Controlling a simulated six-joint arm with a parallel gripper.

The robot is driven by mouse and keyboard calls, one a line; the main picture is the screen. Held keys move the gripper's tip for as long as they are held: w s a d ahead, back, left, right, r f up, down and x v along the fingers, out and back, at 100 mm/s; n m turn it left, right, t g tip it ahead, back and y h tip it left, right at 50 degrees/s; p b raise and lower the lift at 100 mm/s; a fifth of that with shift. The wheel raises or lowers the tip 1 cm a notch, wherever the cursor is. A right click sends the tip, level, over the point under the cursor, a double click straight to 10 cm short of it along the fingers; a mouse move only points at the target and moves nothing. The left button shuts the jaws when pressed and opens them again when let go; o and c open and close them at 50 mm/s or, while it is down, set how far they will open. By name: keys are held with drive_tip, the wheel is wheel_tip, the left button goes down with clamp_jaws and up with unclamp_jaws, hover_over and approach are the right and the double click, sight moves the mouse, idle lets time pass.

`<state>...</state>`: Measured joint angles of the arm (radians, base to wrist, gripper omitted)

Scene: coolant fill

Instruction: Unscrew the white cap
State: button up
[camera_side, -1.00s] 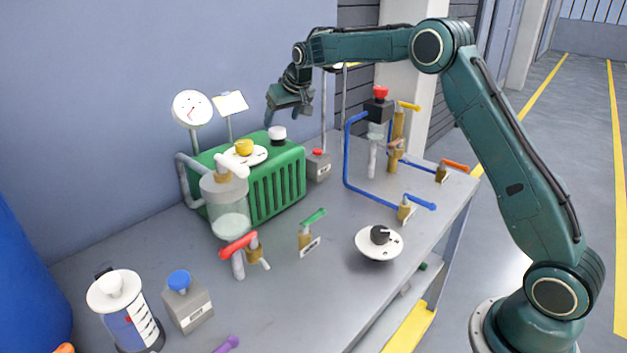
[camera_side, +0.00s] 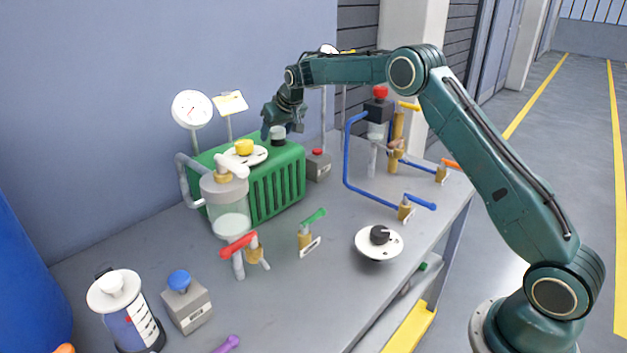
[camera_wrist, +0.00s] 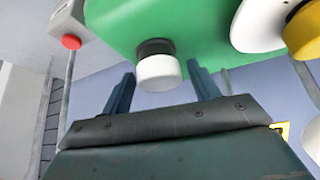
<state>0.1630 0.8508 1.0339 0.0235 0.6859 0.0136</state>
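The white cap (camera_wrist: 160,73) sits on a dark neck on top of the green machine (camera_wrist: 110,22). In the side view the cap (camera_side: 278,132) shows shaded at the back of the green machine (camera_side: 270,185), right by my gripper. My gripper (camera_side: 275,127) points down just above and around the cap. In the wrist view my gripper (camera_wrist: 162,75) has its two fingers apart, one on each side of the cap, with a visible gap on both sides. The fingers do not touch the cap. The gripper holds nothing.
A yellow knob on a white disc (camera_side: 246,150) stands beside the cap on the green machine. A round gauge (camera_side: 192,109) and a small sign (camera_side: 231,104) rise behind. A box with a red button (camera_side: 317,163) stands right of the machine. A blue pipe (camera_side: 347,150) stands farther right.

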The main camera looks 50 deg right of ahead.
drive_tip(key=c, duration=1)
drive_tip(key=shift+o, duration=0.2)
drive_tip(key=shift+d+n+y, duration=0.1)
drive_tip(key=shift+n+y, duration=0.7)
drive_tip(key=shift+n, duration=1)
drive_tip(key=shift+y, duration=0.3)
drive_tip(key=shift+n+y, duration=0.8)
drive_tip(key=shift+n, duration=1)
drive_tip(key=shift+r, duration=0.1)
drive_tip(key=o, duration=1.2)
